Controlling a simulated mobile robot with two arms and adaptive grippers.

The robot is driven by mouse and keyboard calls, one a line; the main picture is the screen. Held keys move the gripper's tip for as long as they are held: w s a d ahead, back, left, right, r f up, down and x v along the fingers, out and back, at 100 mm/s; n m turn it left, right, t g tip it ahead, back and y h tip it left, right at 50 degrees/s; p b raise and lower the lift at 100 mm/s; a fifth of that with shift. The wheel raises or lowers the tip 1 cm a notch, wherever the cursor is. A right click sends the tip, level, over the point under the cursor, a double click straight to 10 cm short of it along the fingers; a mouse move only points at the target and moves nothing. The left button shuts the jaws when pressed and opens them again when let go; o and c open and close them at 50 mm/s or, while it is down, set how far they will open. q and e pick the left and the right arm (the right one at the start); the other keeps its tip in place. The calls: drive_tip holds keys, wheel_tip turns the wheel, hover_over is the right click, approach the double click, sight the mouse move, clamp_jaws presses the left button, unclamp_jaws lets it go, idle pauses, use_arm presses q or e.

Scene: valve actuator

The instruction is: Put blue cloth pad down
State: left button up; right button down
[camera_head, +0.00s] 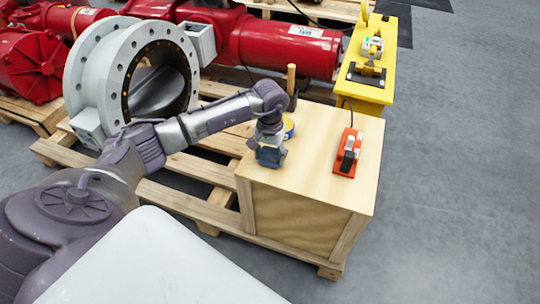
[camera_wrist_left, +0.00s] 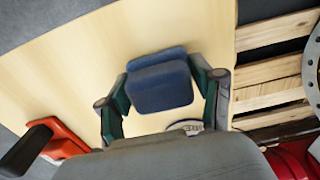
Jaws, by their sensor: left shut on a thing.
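The blue cloth pad (camera_head: 270,158) is between the fingers of my left gripper (camera_head: 268,146), near the left edge of the wooden box top (camera_head: 315,165). In the left wrist view the blue pad (camera_wrist_left: 160,85) looks like a thick folded block, with my left gripper's fingers (camera_wrist_left: 163,92) shut on its two sides. The pale box top (camera_wrist_left: 70,75) is behind the pad. I cannot tell whether the pad touches it. My right gripper is not in view.
An orange-red device (camera_head: 347,155) with a cable stands on the right of the box top. A dark holder with a wooden handle (camera_head: 291,82) stands at the back. The front middle of the top is clear.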

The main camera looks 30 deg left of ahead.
use_arm(q)
drive_tip(key=shift+f, duration=0.1)
drive_tip(key=o, duration=1)
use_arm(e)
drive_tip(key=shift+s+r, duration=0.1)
